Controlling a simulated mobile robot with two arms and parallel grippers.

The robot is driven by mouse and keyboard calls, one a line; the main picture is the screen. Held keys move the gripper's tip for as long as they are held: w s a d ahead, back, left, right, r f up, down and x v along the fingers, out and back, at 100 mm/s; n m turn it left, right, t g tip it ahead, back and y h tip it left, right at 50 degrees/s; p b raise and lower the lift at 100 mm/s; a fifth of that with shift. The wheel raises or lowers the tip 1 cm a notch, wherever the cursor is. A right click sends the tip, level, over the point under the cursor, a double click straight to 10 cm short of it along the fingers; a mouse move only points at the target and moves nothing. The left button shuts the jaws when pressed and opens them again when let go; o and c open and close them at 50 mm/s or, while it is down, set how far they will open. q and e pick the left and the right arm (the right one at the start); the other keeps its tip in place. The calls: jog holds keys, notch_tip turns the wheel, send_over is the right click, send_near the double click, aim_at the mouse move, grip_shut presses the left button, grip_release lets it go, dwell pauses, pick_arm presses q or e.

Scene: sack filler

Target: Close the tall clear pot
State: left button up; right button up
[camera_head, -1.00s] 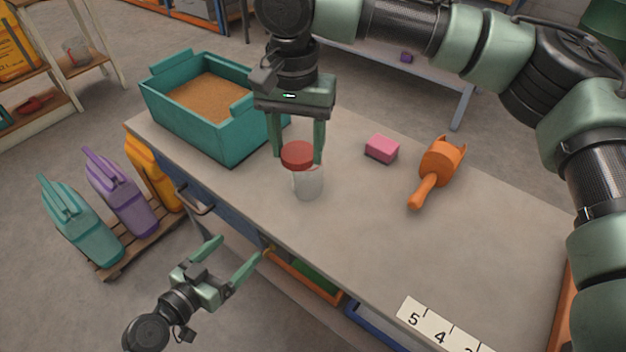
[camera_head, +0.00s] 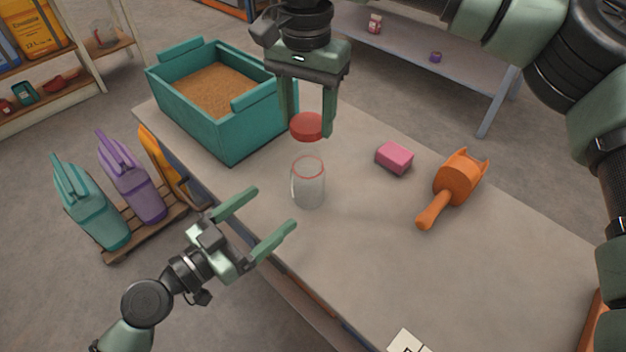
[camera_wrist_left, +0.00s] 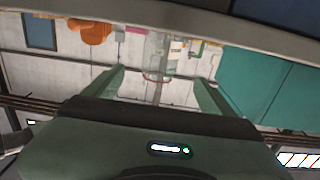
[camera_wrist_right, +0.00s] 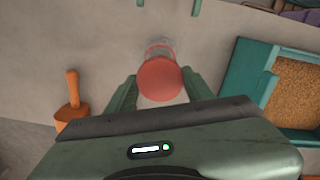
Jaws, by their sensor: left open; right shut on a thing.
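The tall clear pot (camera_head: 309,190) stands upright on the table with its top open and a thin reddish ring at the rim. It also shows between the fingers in the left wrist view (camera_wrist_left: 156,52). My right gripper (camera_head: 306,115) is shut on the red lid (camera_head: 306,127) and holds it above the pot, apart from the rim. In the right wrist view the lid (camera_wrist_right: 160,79) partly hides the pot (camera_wrist_right: 159,50). My left gripper (camera_head: 275,207) is open and empty at the table's near edge, left of and below the pot in the head view, its fingers pointing towards it.
A teal bin (camera_head: 232,137) of brown grain stands at the table's back left. A pink block (camera_head: 394,158) and an orange scoop (camera_head: 452,184) lie right of the pot. Jugs (camera_head: 130,178) stand on a floor pallet at left. The table's front right is mostly clear.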

aim_at(309, 178)
pick_arm(q)
jog(key=shift+s+a, duration=0.1)
pick_arm(e)
jog(key=shift+s+a, duration=0.1)
pick_arm(q)
jog(key=x, duration=1.2)
grip_shut()
pick_arm(e)
jog(key=shift+f, duration=2.5)
